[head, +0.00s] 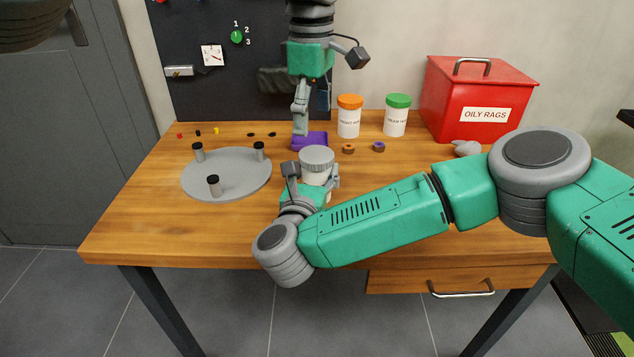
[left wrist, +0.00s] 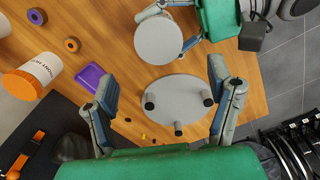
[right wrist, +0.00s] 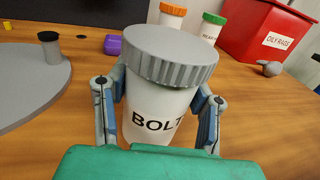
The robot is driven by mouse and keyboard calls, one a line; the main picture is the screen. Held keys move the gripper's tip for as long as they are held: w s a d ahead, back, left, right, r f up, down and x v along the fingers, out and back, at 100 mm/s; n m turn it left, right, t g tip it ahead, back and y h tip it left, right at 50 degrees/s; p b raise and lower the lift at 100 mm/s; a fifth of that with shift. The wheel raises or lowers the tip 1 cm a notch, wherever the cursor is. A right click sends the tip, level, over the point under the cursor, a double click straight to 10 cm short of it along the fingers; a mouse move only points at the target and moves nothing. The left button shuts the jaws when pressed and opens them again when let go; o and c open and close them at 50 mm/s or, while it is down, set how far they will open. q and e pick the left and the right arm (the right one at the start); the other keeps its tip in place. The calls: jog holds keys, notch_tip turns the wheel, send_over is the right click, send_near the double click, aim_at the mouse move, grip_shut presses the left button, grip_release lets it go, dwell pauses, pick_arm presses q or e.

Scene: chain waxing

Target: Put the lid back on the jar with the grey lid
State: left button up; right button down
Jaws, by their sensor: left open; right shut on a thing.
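The white jar (right wrist: 150,108) with "BOLT" on its label stands upright in the right wrist view, with the ribbed grey lid (right wrist: 170,55) on its top. I cannot tell whether the lid is tightened. In the head view the grey lid (head: 317,156) shows above my right gripper (head: 314,174), which is shut around the jar's sides. My left gripper (head: 300,124) is open and empty, pointing down near the purple block (head: 310,141). In the left wrist view the lid (left wrist: 158,40) is seen from above, beyond the open left fingers (left wrist: 162,84), and hides the jar.
A grey round plate (head: 226,174) with black-topped posts lies at left. Jars with orange (head: 349,118) and green lids (head: 397,116) stand at the back, beside a red oily rags bin (head: 475,95). Small rings (head: 379,147) lie in front. The table's front left is clear.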

aim_at(314, 153)
pick_arm(q)
jog(key=shift+a+f, duration=0.1)
jog(key=shift+f, duration=0.25)
pick_arm(e)
jog(key=shift+a, duration=0.1)
pick_arm(q)
jog(key=f, duration=0.6)
jog(key=shift+d, duration=0.25)
pick_arm(e)
jog(key=shift+d, duration=0.25)
pick_arm(q)
jog(key=shift+a+f, duration=0.1)
jog(key=shift+f, duration=0.55)
pick_arm(e)
jog(key=shift+a, duration=0.15)
